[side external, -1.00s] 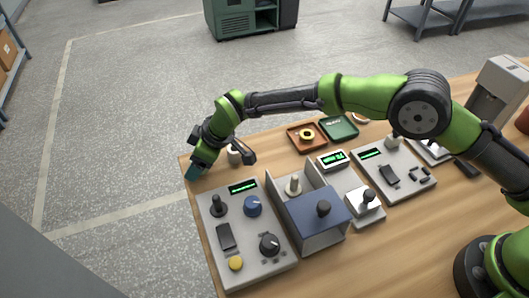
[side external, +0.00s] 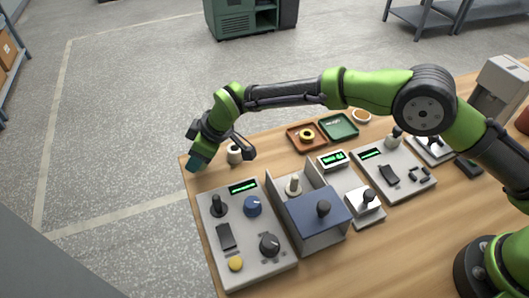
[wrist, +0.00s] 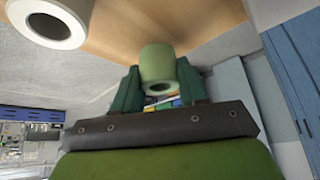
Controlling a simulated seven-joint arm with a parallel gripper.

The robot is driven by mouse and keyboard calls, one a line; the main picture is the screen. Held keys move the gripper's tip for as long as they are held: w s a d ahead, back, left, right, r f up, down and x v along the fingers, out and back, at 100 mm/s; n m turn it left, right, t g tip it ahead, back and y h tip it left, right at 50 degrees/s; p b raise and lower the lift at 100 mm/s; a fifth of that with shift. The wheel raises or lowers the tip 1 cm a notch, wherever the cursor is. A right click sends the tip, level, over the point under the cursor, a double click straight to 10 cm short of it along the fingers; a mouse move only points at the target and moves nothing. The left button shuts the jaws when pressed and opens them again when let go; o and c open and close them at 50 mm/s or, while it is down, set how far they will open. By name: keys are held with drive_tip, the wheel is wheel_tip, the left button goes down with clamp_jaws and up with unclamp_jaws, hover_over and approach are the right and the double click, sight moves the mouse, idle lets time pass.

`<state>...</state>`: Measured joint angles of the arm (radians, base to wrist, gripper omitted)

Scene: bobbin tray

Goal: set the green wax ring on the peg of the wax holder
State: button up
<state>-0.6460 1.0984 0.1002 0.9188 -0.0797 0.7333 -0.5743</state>
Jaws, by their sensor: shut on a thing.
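The pale green wax ring (wrist: 157,62) is a short tube with a dark hole. In the wrist view it sits between the teal fingers of my gripper (wrist: 160,88), which is shut on it. In the side view my gripper (side external: 198,164) is over the far left corner of the table, with its fingers pointing down; the ring cannot be made out there. I cannot tell for certain which thing is the wax holder, and I see no clear peg for it.
A white hollow cylinder (side external: 234,155) stands close to my gripper; a similar one (wrist: 72,12) shows at the wrist view's top left. A grey control panel (side external: 238,215) is nearer. An orange tray (side external: 293,139) with a yellow ring and a green tray (side external: 340,127) lie farther right.

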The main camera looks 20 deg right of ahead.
wheel_tip(320, 180, up, 10)
drive_tip(key=w+d, duration=0.2)
drive_tip(key=d+r+m, duration=0.1)
drive_tip(key=d+r, duration=0.3)
drive_tip(key=d, duration=0.3)
drive_tip(key=n, duration=0.1)
hover_over(297, 177)
wheel_tip(297, 177, down, 6)
drive_tip(key=shift+a+r, duration=0.1)
drive_tip(key=shift+w+f, duration=0.15)
drive_tip(key=shift+f, duration=1.1)
drive_tip(key=shift+f, duration=0.1)
drive_tip(key=shift+f, duration=2.4)
